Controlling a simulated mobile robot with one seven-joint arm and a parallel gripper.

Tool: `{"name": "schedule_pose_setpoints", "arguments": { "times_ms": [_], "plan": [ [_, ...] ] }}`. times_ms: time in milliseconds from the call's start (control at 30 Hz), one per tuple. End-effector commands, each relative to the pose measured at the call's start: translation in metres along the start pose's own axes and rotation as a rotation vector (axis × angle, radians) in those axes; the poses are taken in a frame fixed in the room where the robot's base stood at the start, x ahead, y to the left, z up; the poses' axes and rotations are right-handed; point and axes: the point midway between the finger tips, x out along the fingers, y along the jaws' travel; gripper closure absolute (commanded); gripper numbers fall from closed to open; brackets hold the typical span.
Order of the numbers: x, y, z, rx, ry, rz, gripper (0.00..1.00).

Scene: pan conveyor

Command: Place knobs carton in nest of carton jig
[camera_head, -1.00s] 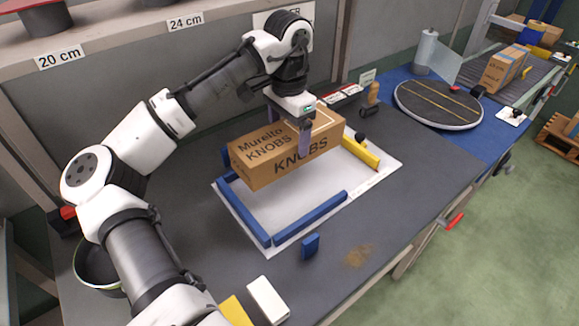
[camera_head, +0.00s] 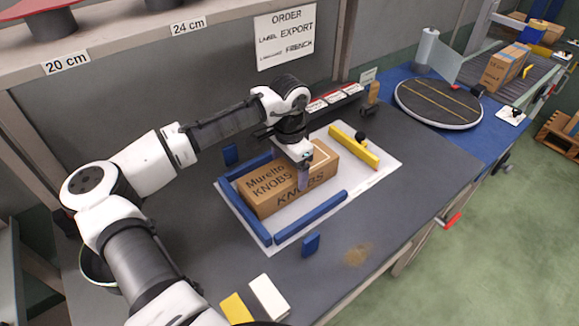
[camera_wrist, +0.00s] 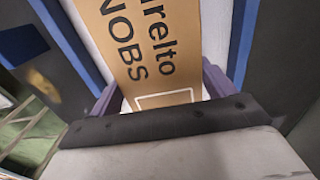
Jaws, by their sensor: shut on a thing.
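The knobs carton (camera_head: 262,188) is a brown box marked "Muretto KNOBS". My gripper (camera_head: 303,180) is shut on it across its sides near the right end, with one purple finger showing on the near side. The wrist view shows the carton (camera_wrist: 140,45) between both purple fingers. The carton jig (camera_head: 240,222) is a white board with blue bars (camera_head: 310,217) on its left, back and near sides and a yellow bar (camera_head: 353,147) at the right. The carton is inside the bars, low over or on the board; I cannot tell whether it touches. My wrist hides part of its top.
A small blue block (camera_head: 311,244) stands on the near side, outside the jig. White (camera_head: 268,296) and yellow (camera_head: 236,308) blocks lie at the front. A stamp (camera_head: 373,94) stands behind right. A round turntable (camera_head: 438,103) is at far right.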

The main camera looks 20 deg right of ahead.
Motion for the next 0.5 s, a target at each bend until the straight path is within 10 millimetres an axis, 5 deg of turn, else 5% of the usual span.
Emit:
{"name": "schedule_pose_setpoints", "arguments": {
  "times_ms": [67,100,233,500],
  "plan": [
    [0.0017,0.0002,-0.0002,0.0,0.001,0.001,0.48],
    [0.0027,0.0003,-0.0001,0.0,0.0,0.002,0.17],
    [0.002,0.0001,-0.0001,0.0,0.0,0.001,0.0],
    [-0.0001,-0.0001,-0.0001,0.0,0.0,-0.001,0.0]
  ]
}}
